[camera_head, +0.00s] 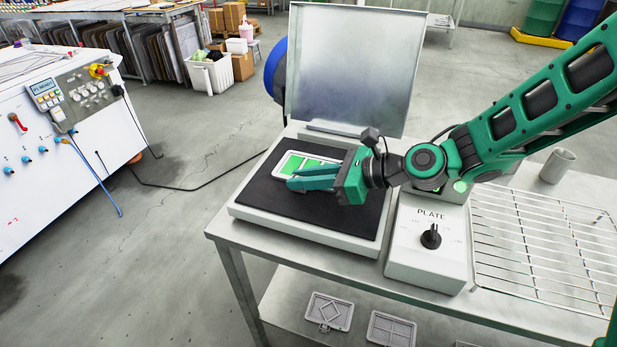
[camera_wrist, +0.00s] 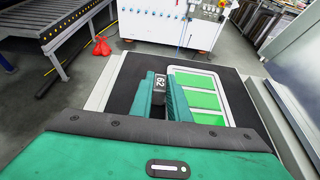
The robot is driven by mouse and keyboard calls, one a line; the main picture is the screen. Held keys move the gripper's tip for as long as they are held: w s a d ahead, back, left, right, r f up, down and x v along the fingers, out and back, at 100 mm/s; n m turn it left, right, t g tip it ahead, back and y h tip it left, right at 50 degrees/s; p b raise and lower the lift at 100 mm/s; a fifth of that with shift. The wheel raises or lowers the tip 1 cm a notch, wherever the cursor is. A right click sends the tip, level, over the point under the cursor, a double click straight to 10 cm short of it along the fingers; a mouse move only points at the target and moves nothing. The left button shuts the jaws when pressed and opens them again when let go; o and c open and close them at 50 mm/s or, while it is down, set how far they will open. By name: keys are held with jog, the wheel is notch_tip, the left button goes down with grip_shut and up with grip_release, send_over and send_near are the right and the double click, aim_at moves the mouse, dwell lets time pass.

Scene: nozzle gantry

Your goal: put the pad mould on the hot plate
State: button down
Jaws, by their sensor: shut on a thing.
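The pad mould (camera_head: 283,163) is a pale flat frame with green pads in its windows. It also shows in the wrist view (camera_wrist: 228,108). It is over the black surface of the hot plate (camera_head: 270,205), towards the back; I cannot tell whether it lies flat on it or is slightly above. My gripper (camera_head: 293,180) is shut on the mould's dark tab, marked 62 (camera_wrist: 159,84), between the two green fingers in the wrist view (camera_wrist: 161,98). The hot plate's lid (camera_head: 345,70) stands open behind. My gripper hides part of the mould.
A control box labelled PLATE (camera_head: 425,265) with a black knob stands right of the hot plate. A wire rack (camera_head: 545,245) and a grey cup (camera_head: 558,166) are farther right. Two other moulds (camera_head: 330,310) (camera_head: 391,330) lie on the shelf below.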

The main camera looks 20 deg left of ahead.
jog(key=c, duration=1.7)
grip_release()
jog(key=v, duration=1.1)
jog(key=shift+d, duration=0.1)
jog(key=shift+d+r, duration=0.2)
jog(key=shift+d, duration=0.2)
